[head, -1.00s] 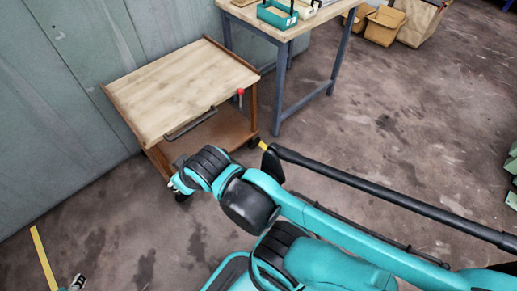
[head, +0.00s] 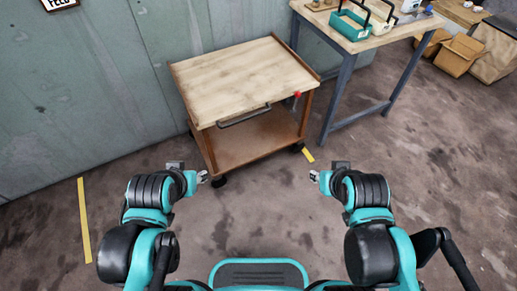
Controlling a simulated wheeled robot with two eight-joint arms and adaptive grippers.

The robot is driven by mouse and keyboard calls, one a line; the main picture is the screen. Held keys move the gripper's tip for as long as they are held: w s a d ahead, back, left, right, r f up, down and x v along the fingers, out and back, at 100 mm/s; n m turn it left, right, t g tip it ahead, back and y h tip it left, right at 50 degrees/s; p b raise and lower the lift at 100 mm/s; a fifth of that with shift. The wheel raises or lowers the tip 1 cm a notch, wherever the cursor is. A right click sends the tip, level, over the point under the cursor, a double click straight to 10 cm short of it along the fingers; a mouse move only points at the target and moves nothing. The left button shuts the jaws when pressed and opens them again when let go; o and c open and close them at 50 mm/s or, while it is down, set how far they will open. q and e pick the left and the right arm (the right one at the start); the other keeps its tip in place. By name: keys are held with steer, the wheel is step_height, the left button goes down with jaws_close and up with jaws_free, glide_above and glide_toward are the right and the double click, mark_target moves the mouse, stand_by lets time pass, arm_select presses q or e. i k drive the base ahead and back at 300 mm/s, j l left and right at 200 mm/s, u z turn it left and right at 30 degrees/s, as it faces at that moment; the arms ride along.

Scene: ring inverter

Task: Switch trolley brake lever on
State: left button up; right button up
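The wooden trolley (head: 240,82) stands against the grey-green wall, ahead of me and slightly above the picture's middle. It has a top board, a lower shelf (head: 255,138) and a dark handle bar (head: 244,115) on its front. A small lever with a red knob (head: 297,94), apparently the brake lever, stands at the trolley's right front corner. My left gripper (head: 203,177) is in front of the trolley's left front leg in the picture. My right gripper (head: 314,176) is below and right of the lever, apart from it. Both grippers look empty, with their small fingers apart.
A workbench (head: 345,45) with blue-grey legs stands close right of the trolley, bearing a teal tool carrier (head: 351,25). Cardboard boxes (head: 462,50) lie at the far right. Yellow floor strips (head: 84,220) mark the floor. The floor in front of the trolley is clear.

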mark_target(298, 94)
steer(key=i+l+u, duration=0.2)
steer(key=i+u, duration=0.15)
steer(key=i+l+u, duration=0.4)
steer(key=j, duration=0.1)
